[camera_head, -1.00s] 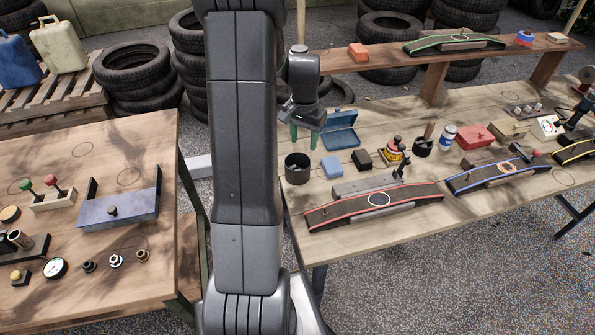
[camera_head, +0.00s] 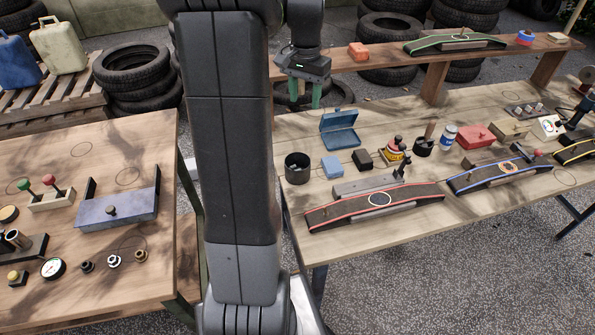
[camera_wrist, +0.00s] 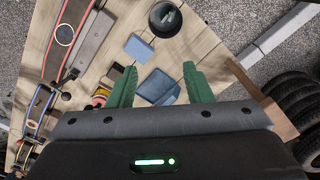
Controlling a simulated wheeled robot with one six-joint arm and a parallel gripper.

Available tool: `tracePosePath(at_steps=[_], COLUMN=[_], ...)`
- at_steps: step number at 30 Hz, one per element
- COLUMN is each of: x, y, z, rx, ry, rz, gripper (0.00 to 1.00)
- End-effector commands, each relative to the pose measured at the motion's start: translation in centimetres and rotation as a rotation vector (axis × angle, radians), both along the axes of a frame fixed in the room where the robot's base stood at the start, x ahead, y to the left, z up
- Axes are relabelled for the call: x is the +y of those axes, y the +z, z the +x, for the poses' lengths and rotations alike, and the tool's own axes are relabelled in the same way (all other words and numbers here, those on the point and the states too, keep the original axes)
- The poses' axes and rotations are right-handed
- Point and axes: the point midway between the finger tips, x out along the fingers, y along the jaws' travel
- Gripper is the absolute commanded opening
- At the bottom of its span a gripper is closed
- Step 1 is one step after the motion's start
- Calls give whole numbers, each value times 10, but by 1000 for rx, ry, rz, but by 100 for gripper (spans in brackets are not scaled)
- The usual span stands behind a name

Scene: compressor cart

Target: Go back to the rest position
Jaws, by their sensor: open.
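My gripper (camera_head: 303,94) is raised above the back left part of the right workbench (camera_head: 545,208) in the head view. Its two green fingers are spread apart with nothing between them. In the wrist view my gripper (camera_wrist: 155,85) hangs open over the bench, with the blue open-lidded box (camera_wrist: 158,88) seen below between the fingers. That blue box (camera_head: 339,138) stands on the bench near the dark round cup (camera_head: 297,168) and the small blue block (camera_head: 331,167).
A red-edged ramp (camera_head: 330,213) and a blue-edged ramp (camera_head: 480,181) lie along the bench front. A raised wooden shelf (camera_head: 395,62) runs behind. The left table (camera_head: 60,300) holds several small parts. Stacked tires (camera_head: 135,75) stand behind.

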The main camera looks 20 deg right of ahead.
Motion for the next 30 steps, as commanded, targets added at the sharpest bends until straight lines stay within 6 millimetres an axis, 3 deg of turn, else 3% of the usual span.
tracePosePath(at_steps=[5,10,29,30], x=[0,0,0,0], y=[-1,-15,-137,-131], z=[0,0,-1,0], rx=[0,2,4,-1], ry=[0,0,0,0], rz=[0,1,2,-1], gripper=[46,46,46,46])
